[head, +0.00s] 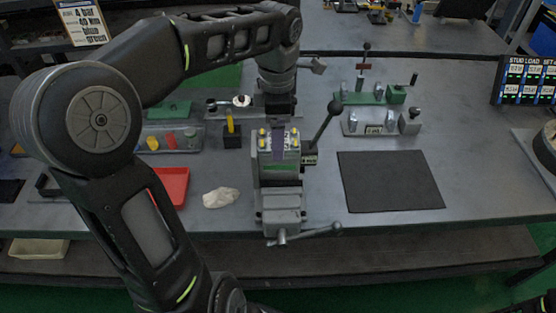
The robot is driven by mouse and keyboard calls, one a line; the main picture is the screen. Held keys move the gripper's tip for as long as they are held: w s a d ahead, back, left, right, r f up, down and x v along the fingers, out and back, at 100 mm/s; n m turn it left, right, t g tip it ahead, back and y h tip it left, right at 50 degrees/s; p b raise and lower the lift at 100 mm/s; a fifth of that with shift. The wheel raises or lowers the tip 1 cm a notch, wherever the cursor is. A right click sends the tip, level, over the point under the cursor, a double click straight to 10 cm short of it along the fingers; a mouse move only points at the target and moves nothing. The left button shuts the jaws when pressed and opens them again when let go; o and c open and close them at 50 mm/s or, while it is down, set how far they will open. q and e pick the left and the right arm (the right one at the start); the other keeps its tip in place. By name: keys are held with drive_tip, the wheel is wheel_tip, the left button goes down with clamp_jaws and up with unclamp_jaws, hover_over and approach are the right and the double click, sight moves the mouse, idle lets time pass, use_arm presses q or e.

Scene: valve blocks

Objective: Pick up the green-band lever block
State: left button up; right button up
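A block with a green band (280,169) sits in the jaws of the grey vise (281,200) at the middle of the bench. Yellow-tipped fittings show on its top. A dark lever with a round black knob (335,107) rises at its right, and I cannot tell whether it belongs to this block. My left gripper (279,140) points down over the block's top from my arm above. Its fingertips are partly hidden, so whether they are apart or touch the block is unclear. My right gripper is not in view.
A green holder (370,98) and a grey holder (366,125) with small parts stand behind right. A dark mat (390,181) lies empty at the right. A red tray (173,184) and a pale cloth (221,197) lie left of the vise. The vise handle (310,233) overhangs the front edge.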

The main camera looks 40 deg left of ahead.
use_arm(q)
drive_tip(key=shift+f, duration=1.25)
drive_tip(key=shift+f, duration=0.1)
wheel_tip(320, 180, down, 5)
drive_tip(key=shift+f+p, duration=0.1)
drive_tip(key=shift+p, duration=0.7)
drive_tip(key=shift+c, duration=0.6)
clamp_jaws()
drive_tip(key=shift+w+r, duration=0.15)
drive_tip(key=shift+r, duration=0.05)
